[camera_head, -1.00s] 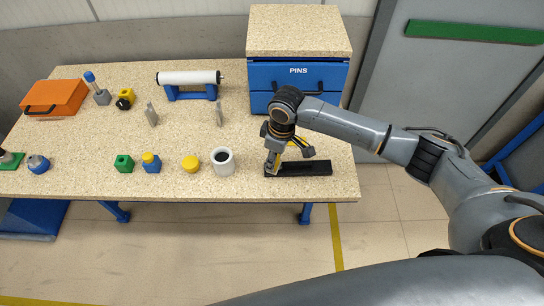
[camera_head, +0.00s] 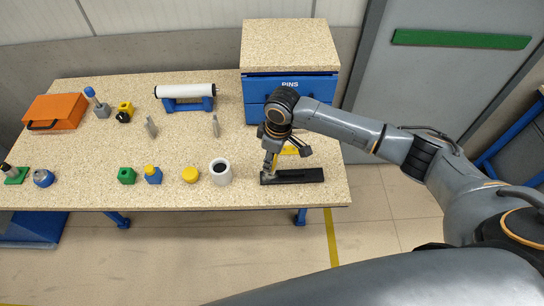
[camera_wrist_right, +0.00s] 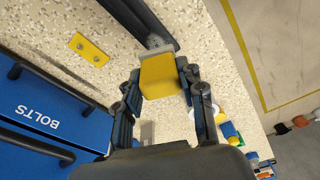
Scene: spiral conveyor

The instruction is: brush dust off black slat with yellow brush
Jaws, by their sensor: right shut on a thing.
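The black slat (camera_head: 302,176) lies near the front right edge of the table, and its end shows at the top of the right wrist view (camera_wrist_right: 134,14). My right gripper (camera_head: 269,160) is above the slat's left end, pointing down. In the right wrist view it is shut on the yellow brush (camera_wrist_right: 160,76). The brush's grey end (camera_wrist_right: 155,42) is at the slat's end; I cannot tell whether it touches. I cannot make out dust on the slat. My left gripper is not in view.
A yellow plate with two holes (camera_wrist_right: 88,49) lies behind the slat. A white cup (camera_head: 221,173) and a yellow round piece (camera_head: 190,174) stand to the left. The blue drawer unit (camera_head: 262,87) stands behind. The table's front edge is close.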

